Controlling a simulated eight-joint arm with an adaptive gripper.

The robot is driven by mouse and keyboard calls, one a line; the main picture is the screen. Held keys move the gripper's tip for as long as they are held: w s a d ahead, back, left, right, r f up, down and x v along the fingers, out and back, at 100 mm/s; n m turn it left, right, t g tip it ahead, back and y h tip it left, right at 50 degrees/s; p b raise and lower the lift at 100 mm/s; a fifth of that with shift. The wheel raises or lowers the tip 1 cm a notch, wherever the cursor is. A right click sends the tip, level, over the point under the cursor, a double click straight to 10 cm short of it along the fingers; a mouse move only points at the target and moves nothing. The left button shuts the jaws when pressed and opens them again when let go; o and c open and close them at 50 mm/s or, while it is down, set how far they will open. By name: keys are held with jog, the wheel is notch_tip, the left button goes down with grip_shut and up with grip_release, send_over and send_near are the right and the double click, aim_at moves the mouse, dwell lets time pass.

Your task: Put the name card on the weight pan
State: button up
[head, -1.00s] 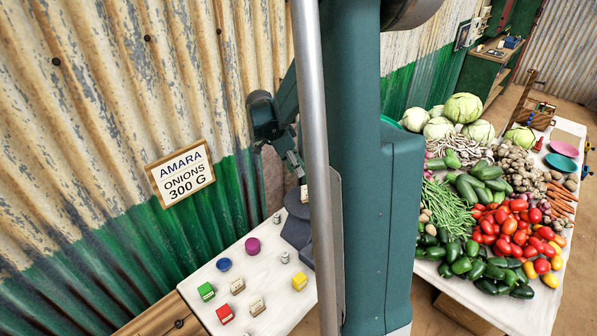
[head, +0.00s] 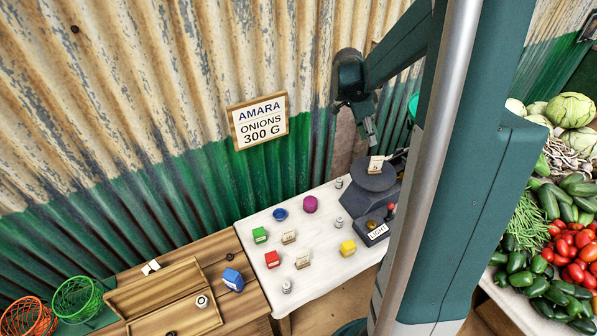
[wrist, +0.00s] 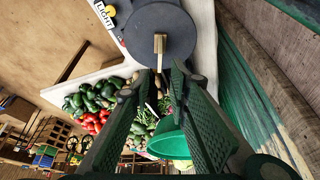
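A small cream card (head: 376,164) with a dark mark stands on the round dark grey weight pan (head: 362,183) of the balance. In the wrist view the same card (wrist: 160,44) shows nearly edge-on, upright on the pan (wrist: 182,30). My gripper (head: 372,140) is just above the card in the head view. In the wrist view my gripper (wrist: 162,68) has its two fingers apart, with a gap between the tips and nothing held. The tips look clear of the card. I cannot read a name on it.
The balance carries a LIGHT sign (head: 377,231). Coloured blocks, other cards (head: 303,261) and small weights are spread on the white table (head: 325,265). A green bowl (wrist: 166,142) is close beside my fingers in the wrist view. The corrugated wall (head: 200,190) stands behind.

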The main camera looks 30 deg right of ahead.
jog(key=s+a+r+n+t, duration=0.1)
jog(key=a+r+n, duration=0.2)
jog(key=a, duration=0.4)
jog(key=s+a+r+n+t+y, duration=0.1)
jog(key=a+r+n+t, duration=0.1)
jog(key=a+r+n, duration=0.3)
jog(key=s+a+r+n+t, duration=0.1)
jog(key=a+r+n, duration=0.1)
jog(key=a, duration=0.6)
jog(key=s+a+r+n+t+y, duration=0.1)
jog(key=s+a+n+t, duration=0.1)
jog(key=s+a+n, duration=0.4)
jog(key=s+a+r+n+t+y, duration=0.2)
jog(key=s+a+n, duration=0.4)
jog(key=a, duration=0.8)
jog(key=shift+t, duration=0.4)
